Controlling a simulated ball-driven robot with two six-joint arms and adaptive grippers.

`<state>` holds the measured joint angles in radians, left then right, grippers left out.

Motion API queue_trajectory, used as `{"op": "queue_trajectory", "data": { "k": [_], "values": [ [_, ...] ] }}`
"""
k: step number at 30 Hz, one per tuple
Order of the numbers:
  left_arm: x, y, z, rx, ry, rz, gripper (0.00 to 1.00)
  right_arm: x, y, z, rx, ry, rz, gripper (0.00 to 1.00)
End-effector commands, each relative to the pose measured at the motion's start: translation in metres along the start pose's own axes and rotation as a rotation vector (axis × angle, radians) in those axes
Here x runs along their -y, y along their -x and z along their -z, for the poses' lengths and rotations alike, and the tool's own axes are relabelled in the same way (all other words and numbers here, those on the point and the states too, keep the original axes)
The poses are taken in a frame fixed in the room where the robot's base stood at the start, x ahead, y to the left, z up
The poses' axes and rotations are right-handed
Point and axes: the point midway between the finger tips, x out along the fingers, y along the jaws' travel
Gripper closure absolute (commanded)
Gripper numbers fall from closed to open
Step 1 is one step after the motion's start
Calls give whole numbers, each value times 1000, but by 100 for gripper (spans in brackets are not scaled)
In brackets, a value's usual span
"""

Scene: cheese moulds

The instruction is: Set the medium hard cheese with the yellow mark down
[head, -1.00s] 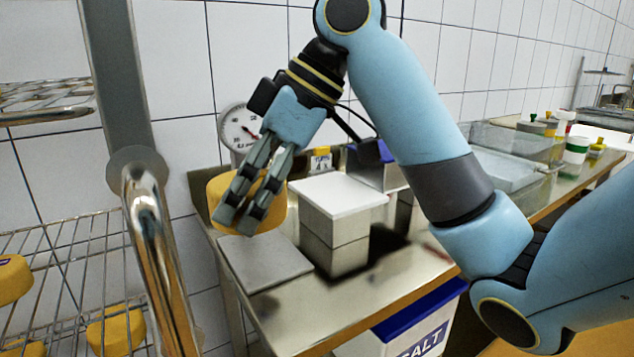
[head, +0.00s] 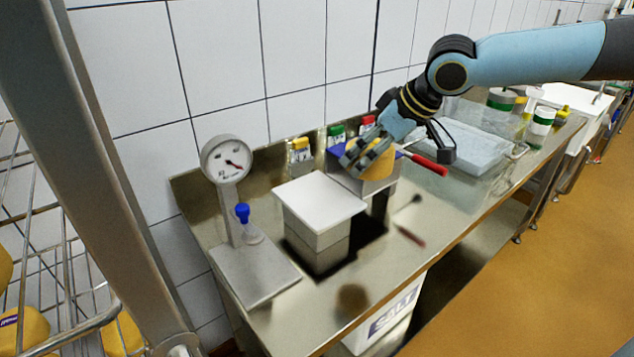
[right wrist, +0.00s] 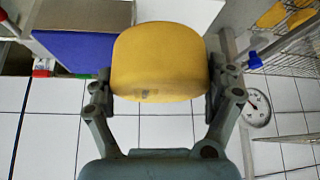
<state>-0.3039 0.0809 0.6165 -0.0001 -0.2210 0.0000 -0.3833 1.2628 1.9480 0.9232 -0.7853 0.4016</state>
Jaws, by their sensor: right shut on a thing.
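The yellow cheese (head: 379,167) is a rounded block held in my right gripper (head: 362,160). In the head view it is over the blue-topped metal box (head: 372,190); I cannot tell whether it touches the box. In the right wrist view the cheese (right wrist: 160,55) sits between both fingers of my right gripper (right wrist: 158,85). Its near face carries a small dark smudge, and I see no yellow mark. The blue top (right wrist: 80,65) shows beside it at the left. My left gripper is not in view.
A red-handled tool (head: 428,163) and clear basin (head: 475,150) lie right. The counter's front is mostly clear.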

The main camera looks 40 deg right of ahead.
Motion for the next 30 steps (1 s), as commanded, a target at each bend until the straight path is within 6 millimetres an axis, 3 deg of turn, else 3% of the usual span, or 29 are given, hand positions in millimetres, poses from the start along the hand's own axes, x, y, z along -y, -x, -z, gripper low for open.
{"op": "queue_trajectory", "data": {
  "k": [6,20,24,30],
  "values": [
    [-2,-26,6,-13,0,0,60,7,-31,13,-12,-11,9,42],
    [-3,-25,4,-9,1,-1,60,21,-110,56,-5,-6,4,42],
    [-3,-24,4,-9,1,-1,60,23,-120,58,-1,-2,3,42],
    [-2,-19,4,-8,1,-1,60,23,-144,42,1,-2,2,42]
  ]
}}
